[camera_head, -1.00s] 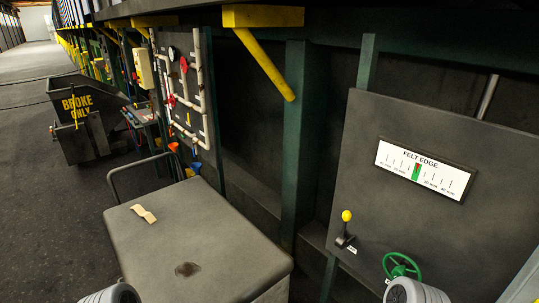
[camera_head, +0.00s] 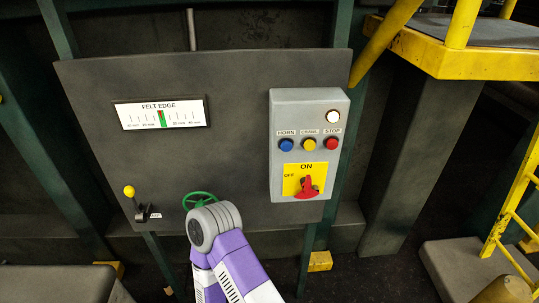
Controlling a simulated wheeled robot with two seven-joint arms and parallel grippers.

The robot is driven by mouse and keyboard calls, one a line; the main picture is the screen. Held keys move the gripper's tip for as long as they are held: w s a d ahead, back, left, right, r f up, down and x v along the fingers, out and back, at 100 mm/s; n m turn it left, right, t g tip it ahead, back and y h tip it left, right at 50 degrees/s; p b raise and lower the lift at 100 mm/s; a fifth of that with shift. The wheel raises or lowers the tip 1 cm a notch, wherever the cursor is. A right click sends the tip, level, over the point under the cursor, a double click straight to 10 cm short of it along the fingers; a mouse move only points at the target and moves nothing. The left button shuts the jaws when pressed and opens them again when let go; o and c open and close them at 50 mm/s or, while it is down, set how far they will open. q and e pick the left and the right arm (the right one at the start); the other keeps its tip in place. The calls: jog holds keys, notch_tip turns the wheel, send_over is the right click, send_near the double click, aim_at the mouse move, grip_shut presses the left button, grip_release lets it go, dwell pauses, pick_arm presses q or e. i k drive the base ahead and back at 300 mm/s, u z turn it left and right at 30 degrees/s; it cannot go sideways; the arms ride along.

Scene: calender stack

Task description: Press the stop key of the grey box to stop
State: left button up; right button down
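The grey box (camera_head: 310,170) is mounted on the right part of a dark upright panel. A row of three buttons crosses it: a blue one under HORN (camera_head: 286,145), a yellow one under CRAWL (camera_head: 309,144), and the red stop key (camera_head: 331,143) under STOP at the right. A white lamp or button (camera_head: 333,116) sits above the stop key. Below is a red rotary switch (camera_head: 307,187) on a yellow ON/OFF plate. A purple and grey arm link of mine rises at the bottom centre, left of and below the box. Neither gripper is in view.
The dark panel (camera_head: 90,110) also carries a FELT EDGE gauge (camera_head: 161,113), a yellow-knobbed lever (camera_head: 130,192) and a green handwheel (camera_head: 198,200). A yellow platform edge (camera_head: 470,65) and yellow railing (camera_head: 515,190) stand at the right. A grey cart top (camera_head: 55,285) is at the lower left.

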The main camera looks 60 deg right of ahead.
aim_at(331, 144)
jog(key=z, duration=2.2)
